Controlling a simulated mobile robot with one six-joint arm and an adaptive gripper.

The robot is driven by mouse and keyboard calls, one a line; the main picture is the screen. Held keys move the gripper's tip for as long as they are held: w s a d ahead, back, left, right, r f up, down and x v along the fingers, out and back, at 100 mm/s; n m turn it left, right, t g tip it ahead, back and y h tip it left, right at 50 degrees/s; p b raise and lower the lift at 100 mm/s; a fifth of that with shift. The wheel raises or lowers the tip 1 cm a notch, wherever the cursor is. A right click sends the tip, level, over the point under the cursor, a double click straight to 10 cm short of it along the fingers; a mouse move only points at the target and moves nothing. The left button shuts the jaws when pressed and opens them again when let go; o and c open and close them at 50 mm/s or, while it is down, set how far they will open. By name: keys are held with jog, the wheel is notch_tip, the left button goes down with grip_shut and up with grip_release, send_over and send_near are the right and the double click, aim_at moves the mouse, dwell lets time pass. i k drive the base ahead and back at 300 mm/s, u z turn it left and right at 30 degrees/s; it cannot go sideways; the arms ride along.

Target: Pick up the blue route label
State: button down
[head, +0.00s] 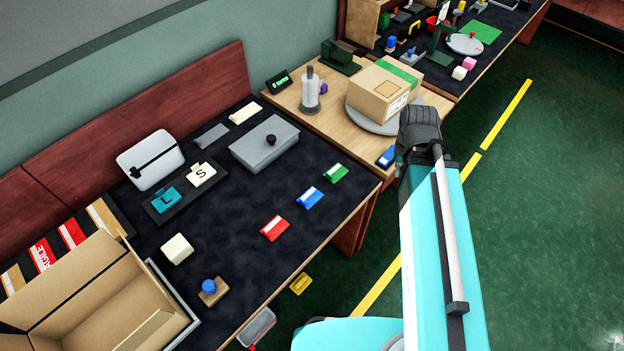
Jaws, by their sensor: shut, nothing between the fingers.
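The blue route label (310,197) lies flat on the dark mat near its right edge, between a red label (275,228) and a green label (337,173). My gripper (403,150) is at the dark far end of my arm, over the right side of the wooden surface, up and to the right of the labels. It is shut and empty, apart from the blue label. Its fingers are mostly hidden by my arm. A small blue piece with a pale part (386,157) lies on the wood beside it.
A carton (380,92) sits on a grey turntable (358,119). An open cardboard box (85,285) is at lower left. The mat around the labels is clear.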

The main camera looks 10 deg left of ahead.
aim_at(309, 198)
jog(key=z, duration=0.05)
jog(key=k, duration=0.9)
jog(key=z, duration=0.4)
